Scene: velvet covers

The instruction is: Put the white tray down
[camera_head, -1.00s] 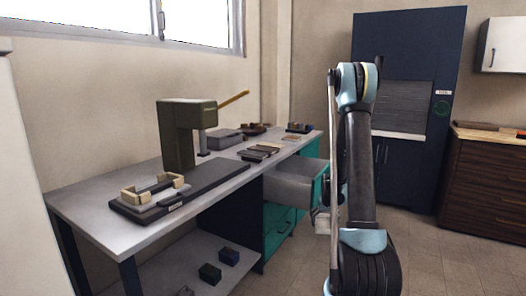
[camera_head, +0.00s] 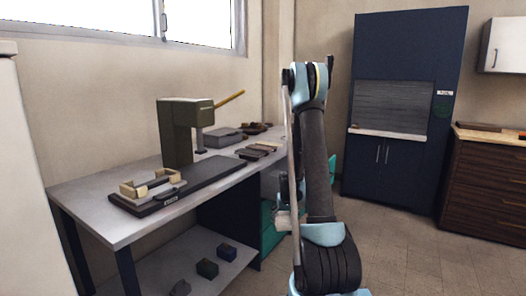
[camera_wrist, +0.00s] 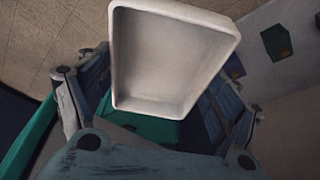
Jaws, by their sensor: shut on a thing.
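The white tray (camera_wrist: 172,60) is a shallow rectangular tray with a raised rim, seen from its open, empty side in the wrist view. My gripper (camera_wrist: 158,98) is shut on it, with a finger on each side. The tray is tilted in the picture and hangs clear in the air, with floor and a teal surface (camera_wrist: 150,130) behind it. In the head view my arm hides most of the gripper, and a small pale shape (camera_head: 284,220) beside the arm may be the tray.
A grey workbench (camera_head: 95,213) carries a green press (camera_head: 178,130), a beige-edged fixture (camera_head: 150,185) and several small items. A dark cabinet (camera_head: 400,50) stands behind. Floor at right is clear.

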